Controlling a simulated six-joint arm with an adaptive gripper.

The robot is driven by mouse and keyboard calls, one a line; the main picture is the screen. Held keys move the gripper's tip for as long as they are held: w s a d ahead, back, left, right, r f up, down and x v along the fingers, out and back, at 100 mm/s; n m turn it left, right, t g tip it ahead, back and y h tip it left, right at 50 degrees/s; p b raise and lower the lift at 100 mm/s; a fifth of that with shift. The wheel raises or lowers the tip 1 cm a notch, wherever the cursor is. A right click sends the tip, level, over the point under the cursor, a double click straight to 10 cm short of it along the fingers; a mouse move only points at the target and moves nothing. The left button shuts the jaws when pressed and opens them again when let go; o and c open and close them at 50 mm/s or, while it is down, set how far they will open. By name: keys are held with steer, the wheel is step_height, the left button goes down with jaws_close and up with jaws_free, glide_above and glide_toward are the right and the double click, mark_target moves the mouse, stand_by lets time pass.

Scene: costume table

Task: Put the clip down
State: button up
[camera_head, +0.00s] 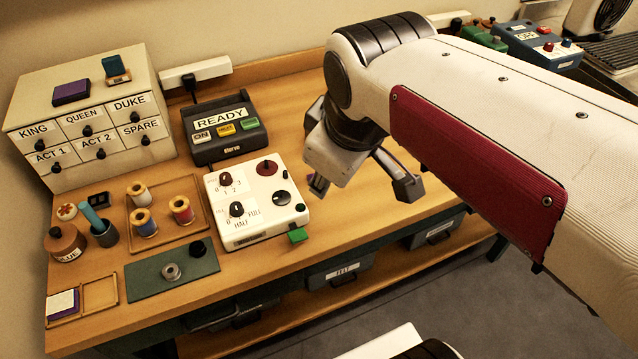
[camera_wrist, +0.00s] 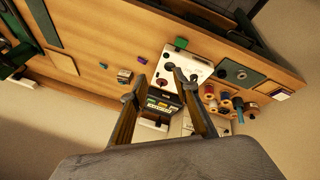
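My gripper (camera_head: 362,186) hangs above the right part of the wooden table. In the wrist view its two fingers (camera_wrist: 155,87) stand apart with nothing visible between them. A small purple piece (camera_wrist: 103,66) lies on bare wood in the wrist view, away from the fingers; it may be the clip, but it is too small to tell. In the head view a purple spot shows below my gripper's left side, partly hidden. No thing is clearly recognisable as a clip.
A white control box (camera_head: 270,222) with knobs and a black READY unit (camera_head: 226,140) stand left of my gripper. A small brassy block (camera_wrist: 124,76) is near the purple piece. Spools, a glue jar (camera_head: 66,246) and drawers (camera_head: 90,128) fill the left. Bare wood lies right of the white box.

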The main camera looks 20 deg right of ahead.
steer(key=s+a+f+m, duration=0.2)
steer(key=s+f+m, duration=0.1)
steer(key=s+m, duration=0.3)
steer(key=shift+s+f+y, duration=0.35)
steer(key=shift+s+y, duration=0.05)
steer(key=shift+s, duration=0.65)
stand_by(0.4)
